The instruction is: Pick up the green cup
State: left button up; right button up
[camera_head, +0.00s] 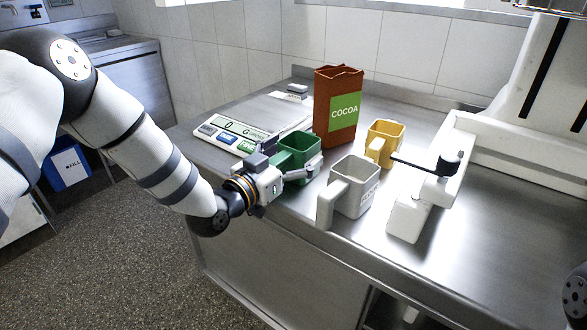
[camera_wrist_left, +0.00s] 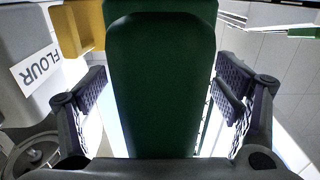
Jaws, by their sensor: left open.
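The green cup (camera_head: 297,146) stands on the metal counter, in front of the scale. My left gripper (camera_head: 291,166) is at the cup's near side, with a finger to either side of it. In the left wrist view the green cup (camera_wrist_left: 160,90) fills the middle, its upright handle facing the camera. The left gripper's fingers (camera_wrist_left: 164,88) are open, with visible gaps between both pads and the green handle. The gripper hides the lower part of the cup in the head view. My right gripper is not in view.
A white cup (camera_head: 355,187) stands close to the right of the gripper; it is the flour-labelled one in the wrist view (camera_wrist_left: 35,65). A yellow cup (camera_head: 386,138), a brown cocoa box (camera_head: 337,105) and a scale (camera_head: 225,130) are nearby. The counter is clear at the right front.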

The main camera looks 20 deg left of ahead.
pick_arm(q)
jog(key=c, duration=1.4)
jog(key=shift+r, duration=0.1)
jog(key=shift+r, duration=0.1)
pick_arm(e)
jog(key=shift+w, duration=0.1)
pick_arm(q)
jog(key=s+d+r+p, duration=0.1)
jog(key=s+r+p, duration=0.3)
jog(key=r, duration=0.6)
jog(key=s+d+r, duration=0.3)
jog(key=s, duration=0.6)
jog(key=s+a+f+n+t+y, duration=0.1)
jog(key=s+a+n+y, duration=0.2)
jog(key=a+n+y, duration=0.1)
jog(key=shift+a+f+y, duration=0.3)
jog(key=shift+a+y, duration=0.2)
jog(key=shift+y, duration=0.6)
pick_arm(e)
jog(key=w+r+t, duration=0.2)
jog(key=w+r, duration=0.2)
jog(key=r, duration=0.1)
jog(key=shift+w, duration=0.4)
